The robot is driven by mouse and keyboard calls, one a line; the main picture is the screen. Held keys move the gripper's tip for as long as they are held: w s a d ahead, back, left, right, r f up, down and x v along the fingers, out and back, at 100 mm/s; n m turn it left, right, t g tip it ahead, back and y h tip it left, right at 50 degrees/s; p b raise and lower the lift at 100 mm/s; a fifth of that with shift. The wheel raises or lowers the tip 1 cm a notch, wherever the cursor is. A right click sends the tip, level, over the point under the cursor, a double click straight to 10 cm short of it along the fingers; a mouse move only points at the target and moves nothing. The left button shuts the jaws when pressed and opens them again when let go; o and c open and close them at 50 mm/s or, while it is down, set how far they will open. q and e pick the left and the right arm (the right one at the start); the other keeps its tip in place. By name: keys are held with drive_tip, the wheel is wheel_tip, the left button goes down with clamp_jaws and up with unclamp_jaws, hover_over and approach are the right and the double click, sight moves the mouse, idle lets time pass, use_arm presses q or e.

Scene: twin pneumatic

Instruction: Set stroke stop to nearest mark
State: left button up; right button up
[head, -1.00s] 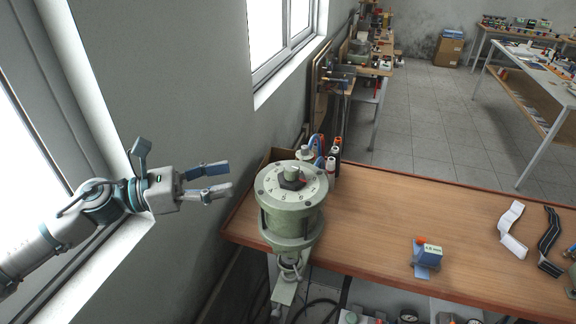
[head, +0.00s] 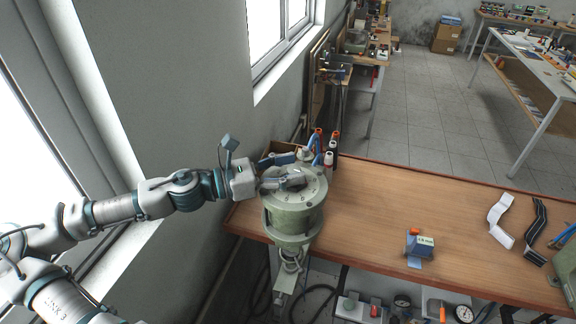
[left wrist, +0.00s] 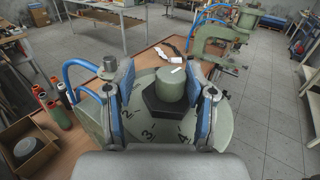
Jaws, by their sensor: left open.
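A green pneumatic cylinder (head: 292,218) stands at the near left edge of the wooden bench, with a pale numbered dial (head: 312,190) on top. In the left wrist view the dial (left wrist: 132,125) shows the marks 2, 3 and 4. A green round knob (left wrist: 171,88) with a white line on its top rises from a dark hexagonal base (left wrist: 165,107) at the dial's centre. My left gripper (head: 288,169) is open over the dial, its fingers on either side of the knob, with gaps visible in the wrist view (left wrist: 168,82). In the head view the gripper mostly hides the knob. My right gripper is out of view.
Bottles (head: 329,160) and blue hoses stand just behind the cylinder. A blue block with a label (head: 420,245) sits mid-bench, with white (head: 500,221) and black strips to the right. A wall and windows close off the left. The bench between is clear.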

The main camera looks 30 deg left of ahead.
use_arm(q)
drive_tip(key=shift+d, duration=0.2)
drive_tip(key=shift+s+d, duration=0.1)
drive_tip(key=shift+d, duration=0.2)
drive_tip(key=shift+c, duration=1.2)
drive_tip(key=shift+d+r, duration=0.1)
drive_tip(key=shift+d, duration=0.2)
drive_tip(key=c, duration=0.4)
drive_tip(key=shift+d, duration=0.15)
drive_tip(key=c, duration=0.4)
clamp_jaws()
drive_tip(key=shift+w, duration=0.2)
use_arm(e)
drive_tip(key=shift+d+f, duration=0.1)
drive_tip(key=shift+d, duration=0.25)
use_arm(q)
drive_tip(key=shift+a, duration=0.2)
drive_tip(key=shift+r+m+g+h, duration=0.1)
drive_tip(key=shift+m+g+h, duration=0.2)
drive_tip(key=shift+h, duration=0.1)
